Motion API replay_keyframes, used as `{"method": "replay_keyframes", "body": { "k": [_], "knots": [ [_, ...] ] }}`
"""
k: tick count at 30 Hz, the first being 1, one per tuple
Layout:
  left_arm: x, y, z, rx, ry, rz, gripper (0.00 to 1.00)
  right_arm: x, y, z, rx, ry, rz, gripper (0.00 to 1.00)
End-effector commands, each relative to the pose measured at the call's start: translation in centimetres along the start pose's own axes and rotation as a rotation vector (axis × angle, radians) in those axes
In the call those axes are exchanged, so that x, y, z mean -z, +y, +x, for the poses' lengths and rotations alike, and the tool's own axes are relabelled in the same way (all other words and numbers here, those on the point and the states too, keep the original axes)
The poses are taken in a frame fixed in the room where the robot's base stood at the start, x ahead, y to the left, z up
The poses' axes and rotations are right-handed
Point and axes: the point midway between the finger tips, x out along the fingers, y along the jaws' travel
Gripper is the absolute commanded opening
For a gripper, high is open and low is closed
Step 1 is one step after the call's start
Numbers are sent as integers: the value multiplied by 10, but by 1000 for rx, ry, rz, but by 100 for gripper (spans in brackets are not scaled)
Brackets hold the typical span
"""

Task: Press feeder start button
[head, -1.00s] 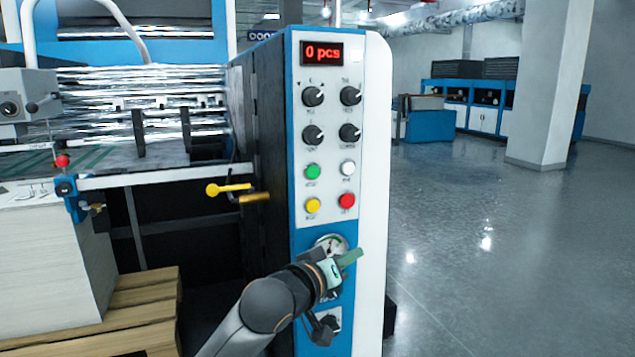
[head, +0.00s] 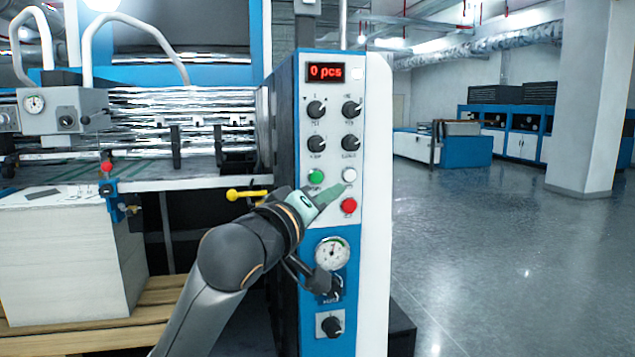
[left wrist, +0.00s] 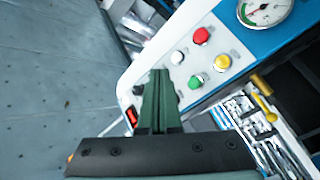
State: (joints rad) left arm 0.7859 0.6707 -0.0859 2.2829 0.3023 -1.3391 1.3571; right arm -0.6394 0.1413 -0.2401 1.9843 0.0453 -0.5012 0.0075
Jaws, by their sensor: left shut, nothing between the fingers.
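The control panel (head: 330,228) carries a green button (head: 316,176), a white button (head: 349,174) and a red button (head: 348,206). Their labels are too small to read. My left gripper (head: 337,190) is shut and empty, its tips in front of the panel between these buttons. It hides the yellow button in the head view; the yellow button shows in the left wrist view (left wrist: 222,62). There the shut fingers (left wrist: 158,74) point beside the white button (left wrist: 177,57) and green button (left wrist: 195,81). I cannot tell whether the tips touch the panel. My right gripper is not in view.
A red display (head: 326,72) reads "0 pcs" above several black knobs. A gauge (head: 332,253) and another knob (head: 332,326) sit below the buttons. A yellow lever (head: 246,195) juts out left of the panel. A paper stack (head: 70,265) stands on a pallet. Open floor lies right.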

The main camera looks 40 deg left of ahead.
Motion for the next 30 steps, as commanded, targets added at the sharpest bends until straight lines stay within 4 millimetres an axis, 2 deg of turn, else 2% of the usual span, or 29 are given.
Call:
{"method": "replay_keyframes", "body": {
  "k": [14,21,30],
  "knots": [
    [3,-3,4,2,2,0,0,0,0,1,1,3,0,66],
    [18,-19,23,5,4,-2,0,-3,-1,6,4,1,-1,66],
    [38,-36,51,3,0,-2,0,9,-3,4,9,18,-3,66]
  ]
}}
